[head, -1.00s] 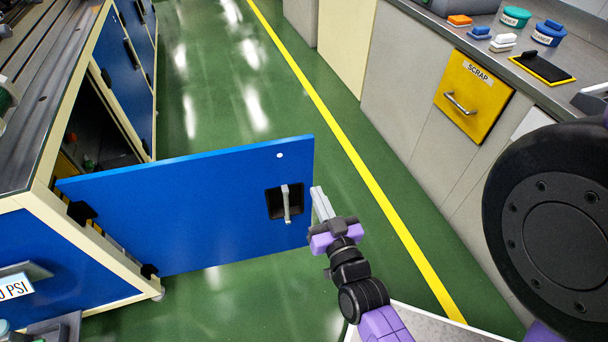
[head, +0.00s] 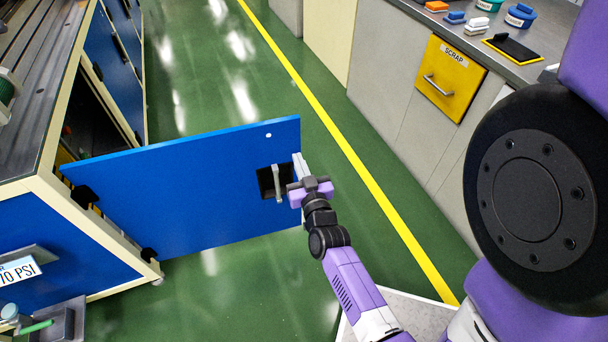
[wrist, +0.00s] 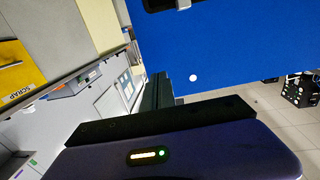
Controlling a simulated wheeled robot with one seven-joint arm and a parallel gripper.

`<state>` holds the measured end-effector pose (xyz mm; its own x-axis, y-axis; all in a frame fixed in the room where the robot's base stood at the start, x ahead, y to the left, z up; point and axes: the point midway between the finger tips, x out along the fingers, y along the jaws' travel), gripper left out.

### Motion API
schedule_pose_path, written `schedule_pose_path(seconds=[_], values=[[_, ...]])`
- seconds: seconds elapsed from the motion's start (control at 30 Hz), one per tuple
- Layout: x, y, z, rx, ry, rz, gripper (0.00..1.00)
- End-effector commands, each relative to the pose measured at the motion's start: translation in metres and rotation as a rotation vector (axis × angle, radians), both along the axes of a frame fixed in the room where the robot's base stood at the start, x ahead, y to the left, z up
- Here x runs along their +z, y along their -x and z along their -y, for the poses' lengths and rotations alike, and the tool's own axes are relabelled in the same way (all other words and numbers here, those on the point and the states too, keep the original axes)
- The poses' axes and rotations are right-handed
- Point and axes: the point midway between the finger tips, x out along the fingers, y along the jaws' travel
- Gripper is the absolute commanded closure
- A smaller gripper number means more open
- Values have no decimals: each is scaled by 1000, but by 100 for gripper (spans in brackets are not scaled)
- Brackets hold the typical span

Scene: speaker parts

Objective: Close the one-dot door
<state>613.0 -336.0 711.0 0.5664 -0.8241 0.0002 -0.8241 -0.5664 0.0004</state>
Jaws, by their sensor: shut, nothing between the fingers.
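The blue door with one white dot (head: 190,190) stands swung open from the workbench cabinet at the left in the head view. Its dot shows near the upper right corner, and its recessed handle (head: 277,183) is below that. My gripper (head: 298,166) is shut and empty at the door's free right edge, just right of the handle. In the head view it overlaps the edge; whether it touches cannot be told. In the wrist view the blue door (wrist: 235,45) with its dot fills the upper right, close to my fingers (wrist: 165,92).
The open cabinet (head: 90,120) is dark inside. Grey counters with a yellow SCRAP drawer (head: 448,78) stand at the right. Green floor with a yellow line (head: 340,140) lies free between the two sides.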

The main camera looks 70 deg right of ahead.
Motion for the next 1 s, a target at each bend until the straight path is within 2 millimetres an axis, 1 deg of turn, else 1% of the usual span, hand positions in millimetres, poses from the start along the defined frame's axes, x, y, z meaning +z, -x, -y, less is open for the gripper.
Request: schedule_pose_path(seconds=[0.03, 0.1, 0.2, 0.33, 0.5, 0.87, 1.0], values=[[1, -5, 10, -2, 2, 0, 100], [1, -12, 20, -2, 2, 2, 100], [1, -20, 31, -2, 1, 1, 100], [0, -27, 41, -2, 0, 0, 100], [0, -31, 45, 0, 0, 0, 100], [0, -31, 46, 1, 0, 0, 100], [-2, -33, 49, 5, 1, 1, 100]])
